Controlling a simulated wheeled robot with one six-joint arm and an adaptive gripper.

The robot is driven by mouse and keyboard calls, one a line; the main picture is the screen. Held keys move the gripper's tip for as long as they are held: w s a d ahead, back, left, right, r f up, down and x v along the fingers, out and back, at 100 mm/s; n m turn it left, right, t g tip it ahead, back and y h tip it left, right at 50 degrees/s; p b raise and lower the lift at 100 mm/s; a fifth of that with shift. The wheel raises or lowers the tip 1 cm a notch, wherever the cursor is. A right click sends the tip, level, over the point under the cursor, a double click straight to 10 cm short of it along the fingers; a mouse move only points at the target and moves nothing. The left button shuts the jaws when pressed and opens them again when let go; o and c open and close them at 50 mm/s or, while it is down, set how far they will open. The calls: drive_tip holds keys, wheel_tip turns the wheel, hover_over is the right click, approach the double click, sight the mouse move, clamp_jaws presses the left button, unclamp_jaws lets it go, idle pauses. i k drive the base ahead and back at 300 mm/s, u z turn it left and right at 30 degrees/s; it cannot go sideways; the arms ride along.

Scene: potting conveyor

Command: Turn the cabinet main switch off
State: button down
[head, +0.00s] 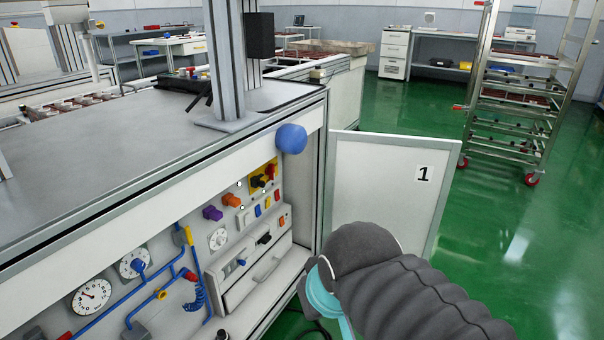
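The cabinet (311,170) stands open under the grey worktop, with a panel of controls inside. A yellow plate (255,190) at the panel's upper right carries a rotary switch with red and black parts (270,171), which looks like the main switch. It is too small to tell its position for certain. My arm, in a grey ribbed sleeve with a teal band, reaches in from the lower right in front of the cabinet opening. My gripper's fingers do not show. Nothing of mine visibly touches the switch.
The white door marked 1 (380,190) stands open to the right, close to my arm. Purple (212,213) and orange (231,200) knobs, gauges (92,296) and blue pipes sit left of the switch. A rack (520,110) stands behind.

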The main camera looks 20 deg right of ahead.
sight(270, 171)
drive_tip(key=z, duration=0.25)
drive_tip(key=i, duration=0.5)
drive_tip(key=u, duration=1.75)
drive_tip(key=k, duration=0.85)
drive_tip(key=z, duration=0.85)
drive_tip(key=i, duration=0.5)
drive_tip(key=z, duration=0.05)
